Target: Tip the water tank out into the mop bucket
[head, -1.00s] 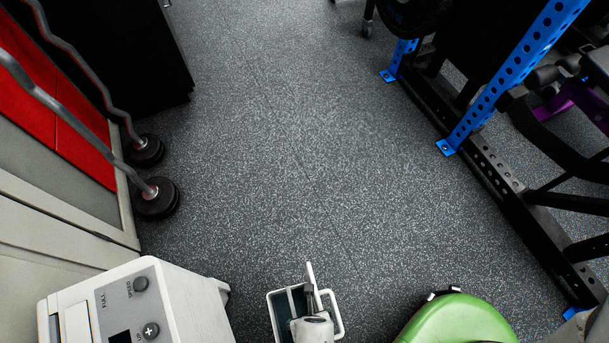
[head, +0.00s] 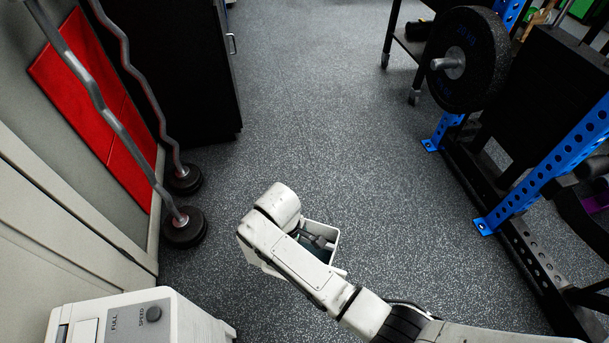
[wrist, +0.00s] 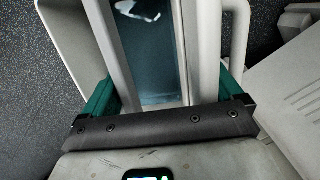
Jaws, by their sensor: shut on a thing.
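The water tank (head: 335,246) is a white open-topped box, low in front of me and partly hidden under my forearm and wrist. My gripper (wrist: 155,60) is shut on the tank, though the exact grip is hard to make out. The wrist view shows the tank's white wall (wrist: 70,35), teal parts and a dark bluish inside with a bright reflection. A white bar like a handle stands at the right there. I cannot tell the water level. I cannot make out a mop bucket in the present views.
Curl bars (head: 120,130) lean by a red panel at the left, beside a black cabinet (head: 190,70). A blue-footed rack (head: 545,170) with a plate lines the right. The speckled floor between is open.

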